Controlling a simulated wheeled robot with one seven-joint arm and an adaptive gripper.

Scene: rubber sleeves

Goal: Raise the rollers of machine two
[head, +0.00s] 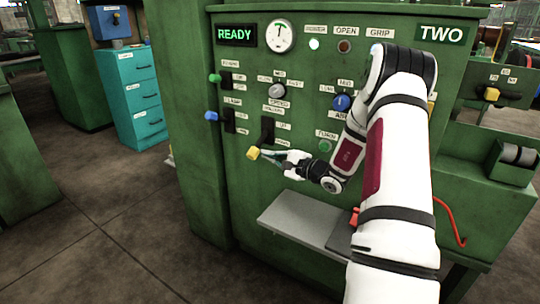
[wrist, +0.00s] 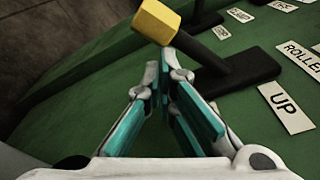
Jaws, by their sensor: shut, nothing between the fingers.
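The machine's green front panel (head: 300,95) carries the sign TWO. A lever with a yellow knob (head: 253,153) sticks out from a dark slot plate (head: 267,130); in the head view the knob hangs at the plate's lower end. In the wrist view the yellow knob (wrist: 157,20) is just beyond my fingertips, and the lever's dark shaft runs right to its plate (wrist: 245,72), beside labels reading ROLLER and UP (wrist: 287,107). My gripper (head: 272,154) is shut and empty, its teal-padded fingers (wrist: 166,62) close under the knob. I cannot tell whether they touch it.
A green-knobbed lever (head: 214,78) and a blue-knobbed lever (head: 210,116) stand up-left. Dials, the gauge (head: 280,36) and a lit READY display (head: 236,34) are above. A grey shelf (head: 300,217) juts out below my gripper. Open floor lies left.

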